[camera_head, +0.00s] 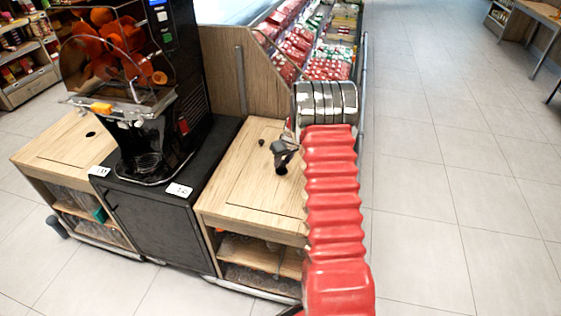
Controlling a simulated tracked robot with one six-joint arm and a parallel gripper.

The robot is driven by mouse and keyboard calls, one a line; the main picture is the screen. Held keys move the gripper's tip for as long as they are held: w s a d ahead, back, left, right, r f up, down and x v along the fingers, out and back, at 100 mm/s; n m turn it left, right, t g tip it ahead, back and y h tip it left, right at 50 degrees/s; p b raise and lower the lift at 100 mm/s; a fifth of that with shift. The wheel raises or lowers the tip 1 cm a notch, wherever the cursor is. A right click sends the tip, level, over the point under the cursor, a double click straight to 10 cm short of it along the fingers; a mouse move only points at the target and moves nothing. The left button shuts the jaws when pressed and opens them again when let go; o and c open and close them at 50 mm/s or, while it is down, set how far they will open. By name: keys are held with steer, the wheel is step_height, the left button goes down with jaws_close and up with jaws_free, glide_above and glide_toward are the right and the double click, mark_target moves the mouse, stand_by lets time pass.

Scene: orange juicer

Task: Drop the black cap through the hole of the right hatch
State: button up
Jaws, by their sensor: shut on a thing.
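The right hatch (248,165) is a light wooden panel on top of the cabinet right of the juicer. My gripper (283,158) is low over this panel's right part, beside my red arm. It is shut on a small dark thing, taken as the black cap (281,170), just below the fingers. The hatch hole cannot be told apart from the cap at this spot; the gripper hides part of it. A small dark round spot (262,142) shows on the panel to the upper left of the gripper. Whether it is an object or an opening is unclear.
The black juicer (150,110) with oranges stands on a dark cabinet to the left. A wooden side panel (222,70) rises behind the right hatch. A left wooden counter (60,150) has a dark hole (90,134). Open tiled floor (460,180) lies to the right.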

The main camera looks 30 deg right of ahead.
steer(key=shift+s+f, duration=0.1)
steer(key=shift+f, duration=0.65)
stand_by(1.3)
steer(key=o, duration=1.1)
steer(key=shift+o, duration=0.2)
steer(key=shift+o, duration=1.2)
steer(key=shift+r, duration=0.1)
steer(key=shift+r, duration=3.45)
